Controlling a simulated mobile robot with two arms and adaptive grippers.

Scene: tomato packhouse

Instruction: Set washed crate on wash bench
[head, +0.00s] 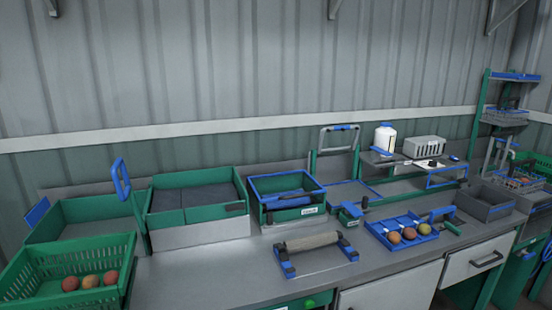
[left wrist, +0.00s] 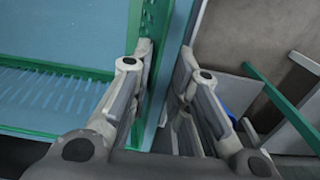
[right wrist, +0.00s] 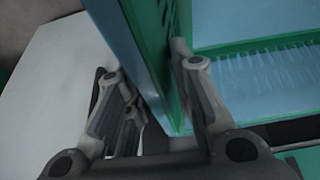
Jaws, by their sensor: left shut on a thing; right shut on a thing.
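A green crate with a pale blue-looking inside shows in the left wrist view (left wrist: 118,75) and in the right wrist view (right wrist: 255,45). My left gripper (left wrist: 166,50) is shut on one wall of this crate, with a finger on each side of it. My right gripper (right wrist: 140,62) is shut on another part of the crate's wall, also with a finger on each side. The held crate and both grippers are out of the head view. A long grey bench (head: 205,268) runs along the wall in the head view; I cannot tell whether it is the wash bench.
A green slatted crate (head: 60,299) with several tomatoes is at lower left. Green bins (head: 165,208), a roller frame (head: 287,268), a blue tray (head: 377,229) with tomatoes and a white bottle (head: 384,138) crowd the bench. A green rack (head: 480,105) stands at right.

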